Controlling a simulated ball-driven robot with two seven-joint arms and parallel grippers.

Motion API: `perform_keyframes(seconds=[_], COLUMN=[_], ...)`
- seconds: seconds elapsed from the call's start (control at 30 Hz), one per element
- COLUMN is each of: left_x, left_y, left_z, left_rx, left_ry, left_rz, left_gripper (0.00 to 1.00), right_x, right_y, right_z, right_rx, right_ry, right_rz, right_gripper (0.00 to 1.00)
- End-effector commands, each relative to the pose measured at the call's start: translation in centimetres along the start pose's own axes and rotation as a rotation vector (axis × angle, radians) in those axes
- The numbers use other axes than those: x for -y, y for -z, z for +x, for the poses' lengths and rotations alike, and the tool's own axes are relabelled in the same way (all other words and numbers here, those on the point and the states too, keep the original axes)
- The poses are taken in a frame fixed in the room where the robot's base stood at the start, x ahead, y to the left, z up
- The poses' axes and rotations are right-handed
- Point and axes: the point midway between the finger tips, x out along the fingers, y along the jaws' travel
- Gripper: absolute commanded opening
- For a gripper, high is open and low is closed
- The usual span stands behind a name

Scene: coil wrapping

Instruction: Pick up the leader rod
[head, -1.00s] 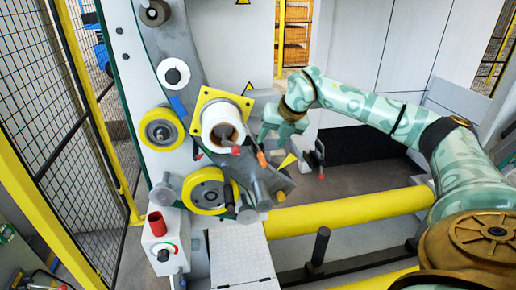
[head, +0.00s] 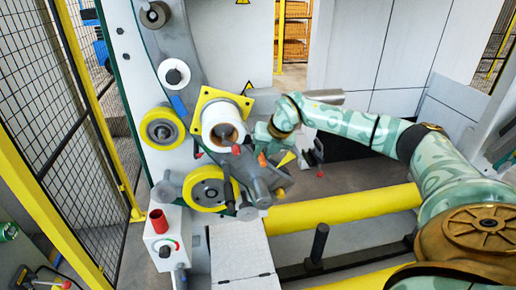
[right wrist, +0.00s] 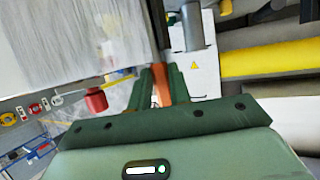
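An orange piece (head: 262,159), which I take to be the leader rod, shows small beside the grey arm of the winding machine in the head view. My right gripper (head: 261,141) is right at it, just above. In the right wrist view the orange piece (right wrist: 162,86) stands between the two green fingers of my right gripper (right wrist: 161,80), with little or no gap on either side. I cannot tell whether the fingers press on it. Its far end is hidden. My left gripper is not in view.
A white roll (head: 221,126) on a yellow square plate is just left of my right gripper. A red knob (right wrist: 95,100) is close by on the left in the wrist view. A mesh fence stands at the left.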

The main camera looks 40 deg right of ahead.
Motion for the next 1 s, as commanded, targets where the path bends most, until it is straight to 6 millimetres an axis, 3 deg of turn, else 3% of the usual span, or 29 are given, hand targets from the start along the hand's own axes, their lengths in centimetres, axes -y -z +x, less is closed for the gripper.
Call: perform_keyframes(seconds=[0.47,0.57,0.67,0.83,1.0], left_x=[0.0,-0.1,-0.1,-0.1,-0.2], left_y=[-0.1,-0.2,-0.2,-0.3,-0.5], left_z=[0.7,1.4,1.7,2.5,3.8], left_rx=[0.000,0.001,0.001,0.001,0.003], left_ry=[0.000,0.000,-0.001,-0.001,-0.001], left_rz=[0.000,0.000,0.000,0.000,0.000], left_gripper=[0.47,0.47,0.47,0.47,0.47], right_x=[-0.4,-1.0,-1.5,-2.8,-3.2], right_y=[-0.6,-1.2,-0.3,1.4,4.7], right_z=[-1.1,-2.6,-5.1,-10.0,-13.0], right_rx=[0.004,0.006,0.006,0.006,0.004], right_ry=[-0.002,-0.004,-0.002,-0.002,-0.001], right_rz=[-0.001,-0.001,-0.006,-0.003,-0.005], right_gripper=[0.00,0.00,0.00,0.00,0.00])
